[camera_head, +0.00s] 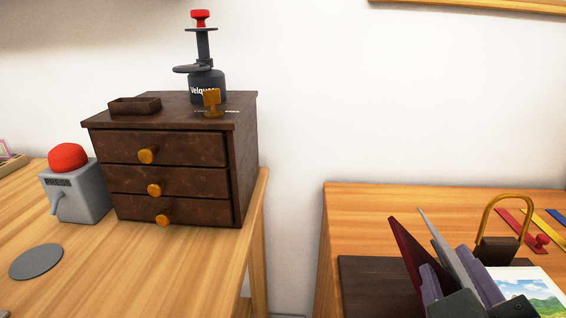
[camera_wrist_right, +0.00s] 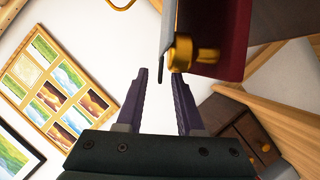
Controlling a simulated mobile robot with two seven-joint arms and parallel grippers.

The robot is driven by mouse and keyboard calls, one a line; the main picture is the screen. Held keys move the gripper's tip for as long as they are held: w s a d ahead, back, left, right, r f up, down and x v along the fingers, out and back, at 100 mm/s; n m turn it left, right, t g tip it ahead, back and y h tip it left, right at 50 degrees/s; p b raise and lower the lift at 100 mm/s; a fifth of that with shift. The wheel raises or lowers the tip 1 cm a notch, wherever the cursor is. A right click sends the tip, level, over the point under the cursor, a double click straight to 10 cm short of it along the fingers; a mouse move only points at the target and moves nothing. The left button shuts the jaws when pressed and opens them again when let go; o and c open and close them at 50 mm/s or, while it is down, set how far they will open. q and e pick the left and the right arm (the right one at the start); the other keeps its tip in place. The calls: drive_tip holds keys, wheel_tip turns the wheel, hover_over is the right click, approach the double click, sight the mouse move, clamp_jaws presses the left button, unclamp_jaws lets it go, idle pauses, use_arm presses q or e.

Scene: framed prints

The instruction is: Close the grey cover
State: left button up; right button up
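The grey cover (camera_head: 439,236) stands steeply tilted beside a dark red panel (camera_head: 407,246), with a gap between them, on the right table. In the right wrist view the grey cover (camera_wrist_right: 167,35) is seen nearly edge-on, left of the dark red surface (camera_wrist_right: 236,45). A brass knob (camera_wrist_right: 193,53) sits near its lower end, close to the right fingertip. My right gripper (camera_head: 448,264) has its purple fingers apart around the lower part of the cover in the head view. In the wrist view the gap between the fingers (camera_wrist_right: 160,80) looks empty; contact is unclear. My left gripper is not in view.
On the right table are a brass loop on a dark base (camera_head: 505,222), a landscape print (camera_head: 530,290), coloured strips (camera_head: 515,222) and a dark mat (camera_head: 365,285). The left table holds a brown drawer chest (camera_head: 190,150) and a grey box with a red button (camera_head: 68,158).

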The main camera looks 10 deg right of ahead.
drive_tip(key=shift+x, duration=1.65)
drive_tip(key=shift+c, duration=0.3)
clamp_jaws()
